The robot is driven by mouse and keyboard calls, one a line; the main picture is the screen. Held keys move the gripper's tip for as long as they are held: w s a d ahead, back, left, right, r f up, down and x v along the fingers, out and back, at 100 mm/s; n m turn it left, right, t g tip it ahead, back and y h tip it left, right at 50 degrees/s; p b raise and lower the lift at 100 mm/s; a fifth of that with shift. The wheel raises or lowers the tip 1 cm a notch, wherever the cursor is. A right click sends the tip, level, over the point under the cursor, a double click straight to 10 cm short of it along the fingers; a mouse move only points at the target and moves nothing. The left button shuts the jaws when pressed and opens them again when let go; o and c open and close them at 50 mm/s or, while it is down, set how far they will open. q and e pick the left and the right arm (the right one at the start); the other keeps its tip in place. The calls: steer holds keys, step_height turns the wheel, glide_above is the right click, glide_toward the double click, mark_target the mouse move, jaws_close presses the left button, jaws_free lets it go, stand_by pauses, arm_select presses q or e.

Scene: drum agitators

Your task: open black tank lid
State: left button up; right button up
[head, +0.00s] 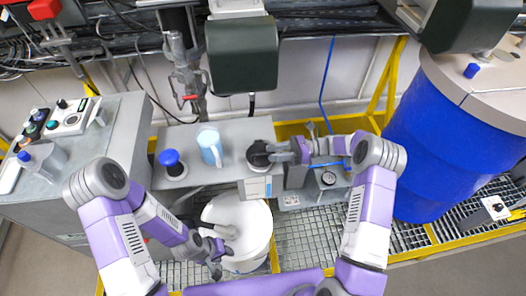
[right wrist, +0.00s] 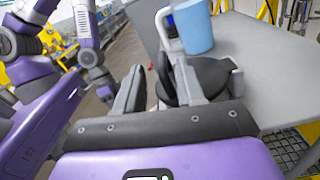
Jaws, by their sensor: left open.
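The black round lid (head: 257,153) is at the front part of the grey table in the head view, partly covered by my right gripper. In the right wrist view the flat black lid (right wrist: 212,78) shows behind the right-hand finger, with a thin upright black piece (right wrist: 163,75) between the fingers. My right gripper (head: 283,152) is at the lid's right side. Its fingers (right wrist: 158,88) stand apart; contact with the lid cannot be told. My left gripper (head: 215,262) is open, low at the left side of the white drum (head: 262,235).
A large blue barrel (head: 430,140) stands at right. A control panel (head: 68,118) is at left. Yellow rails and pipes line the back.

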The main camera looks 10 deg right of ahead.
mark_target(263, 154)
steer(key=shift+w+a+f, duration=0.1)
steer(key=shift+a, duration=2.05)
jaws_close()
